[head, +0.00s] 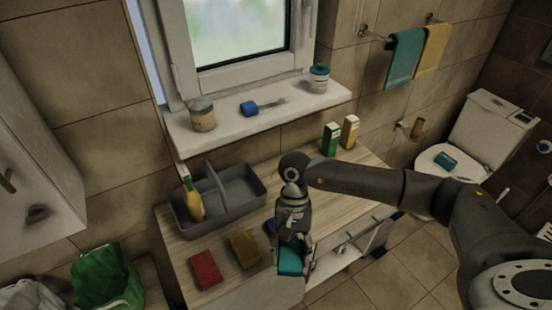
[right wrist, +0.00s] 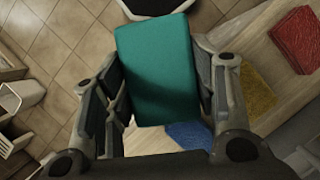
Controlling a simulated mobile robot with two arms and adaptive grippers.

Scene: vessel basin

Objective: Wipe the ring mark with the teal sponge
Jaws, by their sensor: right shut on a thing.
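My right gripper (head: 293,245) is shut on the teal sponge (head: 291,260) over the front edge of the wooden counter (head: 222,245). In the right wrist view the teal sponge (right wrist: 157,70) fills the space between the two fingers of the gripper (right wrist: 160,85). A blue piece (head: 269,227) lies on the counter, mostly hidden behind the gripper; it also shows in the right wrist view (right wrist: 188,134). I cannot make out the ring mark in either view. My left gripper is not in view.
A red sponge (head: 205,270) and a yellow sponge (head: 244,249) lie on the counter left of the gripper. A grey caddy (head: 240,185) with a yellow bottle (head: 193,203) stands behind them. Green (head: 331,139) and yellow (head: 349,131) cartons stand at the back right.

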